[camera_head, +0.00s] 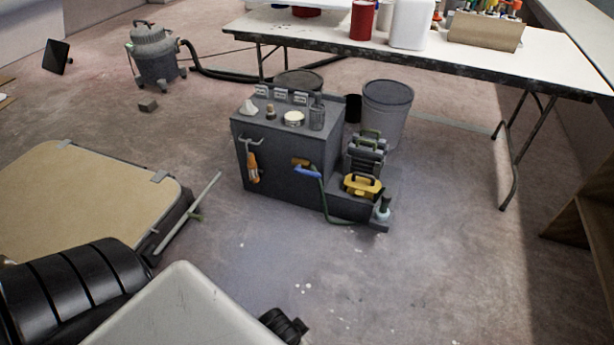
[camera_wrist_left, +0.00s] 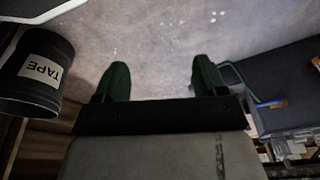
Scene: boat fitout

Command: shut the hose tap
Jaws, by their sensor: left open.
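The hose tap (camera_head: 300,162) is a small brass-coloured fitting on the front face of a dark grey cabinet (camera_head: 282,178). Its blue lever (camera_head: 308,172) points to the right and slightly down. A green hose (camera_head: 324,205) runs down from it to the floor-level ledge. In the left wrist view the blue lever (camera_wrist_left: 271,103) shows small at the right, with the green hose (camera_wrist_left: 238,78) beside it. My left gripper (camera_wrist_left: 160,80) is open, its two dark green fingers apart with only floor between them, well short of the tap. My right gripper is not in view.
An orange-handled tool (camera_head: 253,166) hangs on the cabinet front. A yellow case (camera_head: 362,185) sits on the low ledge at right. A tan-topped panel (camera_head: 85,200) lies at left. A black tub labelled TAPE (camera_wrist_left: 38,72) is near my left wrist. Floor before the cabinet is clear.

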